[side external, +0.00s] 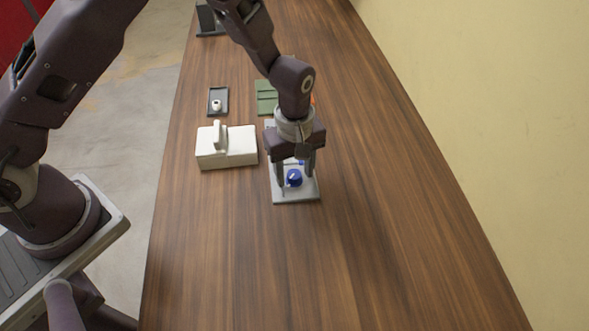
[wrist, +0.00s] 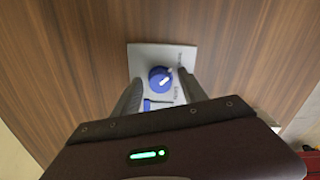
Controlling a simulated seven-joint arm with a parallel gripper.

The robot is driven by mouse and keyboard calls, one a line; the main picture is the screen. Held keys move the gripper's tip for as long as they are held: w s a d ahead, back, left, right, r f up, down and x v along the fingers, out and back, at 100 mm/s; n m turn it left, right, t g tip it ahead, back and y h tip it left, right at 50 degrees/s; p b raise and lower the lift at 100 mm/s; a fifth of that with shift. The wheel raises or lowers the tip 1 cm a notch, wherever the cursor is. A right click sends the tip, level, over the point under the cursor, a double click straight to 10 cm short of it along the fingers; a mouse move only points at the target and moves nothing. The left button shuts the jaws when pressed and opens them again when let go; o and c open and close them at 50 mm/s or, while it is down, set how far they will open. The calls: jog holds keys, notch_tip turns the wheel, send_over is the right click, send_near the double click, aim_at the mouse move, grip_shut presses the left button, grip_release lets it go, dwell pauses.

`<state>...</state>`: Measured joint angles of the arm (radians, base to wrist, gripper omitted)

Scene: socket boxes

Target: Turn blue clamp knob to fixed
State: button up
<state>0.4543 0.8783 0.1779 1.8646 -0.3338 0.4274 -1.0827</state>
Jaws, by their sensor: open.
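The blue clamp knob (side external: 294,178) is round with a white mark on top and sits on a light grey plate (side external: 296,197). The knob also shows in the wrist view (wrist: 160,78), upper middle, with dark lettering on the plate beside it, too small to read. A small blue part (wrist: 158,104) lies nearer to me on the same plate. My gripper (side external: 297,182) points down over the plate, fingers apart, one on each side of the knob. In the wrist view the fingers (wrist: 158,88) are open, with the knob slightly beyond the line of their tips. I see no contact.
A white box (side external: 236,147) with a raised handle-like part stands left of the plate. Behind are a dark tray (side external: 217,101) with a small white piece and a green block (side external: 265,97). The wooden table (side external: 230,260) is clear in front and to the right.

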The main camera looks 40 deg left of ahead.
grip_shut()
jog(key=shift+m, duration=0.3)
jog(key=m, duration=0.3)
jog(key=shift+m, duration=0.3)
jog(key=m, duration=0.4)
jog(key=shift+r+m, duration=0.1)
jog(key=shift+m, duration=0.2)
jog(key=m, duration=0.4)
jog(key=shift+m, duration=0.3)
jog(key=shift+a+m, duration=0.1)
jog(key=shift+m, duration=2.1)
grip_release()
